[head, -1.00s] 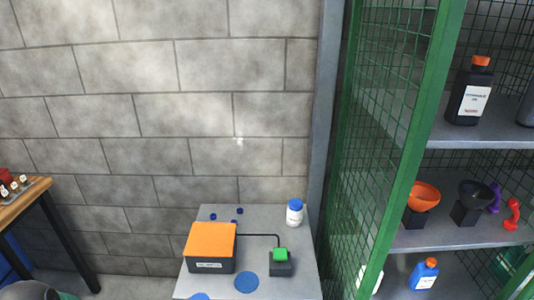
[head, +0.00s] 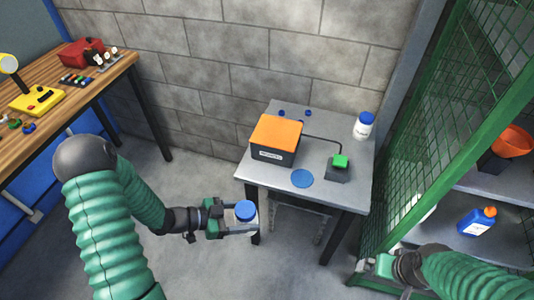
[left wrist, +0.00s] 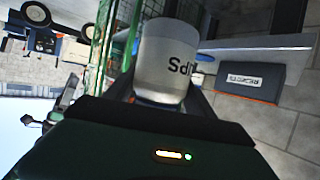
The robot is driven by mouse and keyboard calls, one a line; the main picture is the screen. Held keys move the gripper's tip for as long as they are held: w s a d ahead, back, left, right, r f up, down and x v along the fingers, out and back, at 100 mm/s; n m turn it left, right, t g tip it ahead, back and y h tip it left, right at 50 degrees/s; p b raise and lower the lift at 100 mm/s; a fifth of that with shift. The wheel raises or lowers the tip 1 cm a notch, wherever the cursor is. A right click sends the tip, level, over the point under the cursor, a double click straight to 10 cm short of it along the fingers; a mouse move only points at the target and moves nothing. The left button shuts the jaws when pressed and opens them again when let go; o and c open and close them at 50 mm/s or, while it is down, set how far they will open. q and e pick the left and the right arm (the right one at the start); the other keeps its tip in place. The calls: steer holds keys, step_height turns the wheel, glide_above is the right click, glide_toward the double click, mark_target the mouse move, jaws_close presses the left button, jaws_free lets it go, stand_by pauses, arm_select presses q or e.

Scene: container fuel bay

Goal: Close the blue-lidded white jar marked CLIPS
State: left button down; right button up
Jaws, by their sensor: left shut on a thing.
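The white jar marked CLIPS is in my left gripper (head: 228,220). Its blue lid (head: 245,210) shows on top in the head view; whether it is fully seated I cannot tell. The jar is held upright just off the table's front left corner. My right gripper (head: 372,275) is low at the right, below the table's front right; its fingers are not clear.
The grey table (head: 345,196) holds an orange-topped box (head: 276,140), a green button unit (head: 339,168), a blue disc (head: 302,178), small blue pieces and another blue-lidded white jar (head: 363,126). A green mesh cage (head: 425,150) stands right. A wooden bench (head: 90,80) stands left.

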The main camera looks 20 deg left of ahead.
arm_select(q)
steer(key=w+d+f+m+g+h, duration=0.2)
steer(key=d+m+g, duration=0.5)
steer(key=d, duration=0.8)
steer(key=shift+m+g, duration=0.4)
steer(key=shift+g, duration=0.5)
arm_select(e)
steer(key=shift+d, duration=0.1)
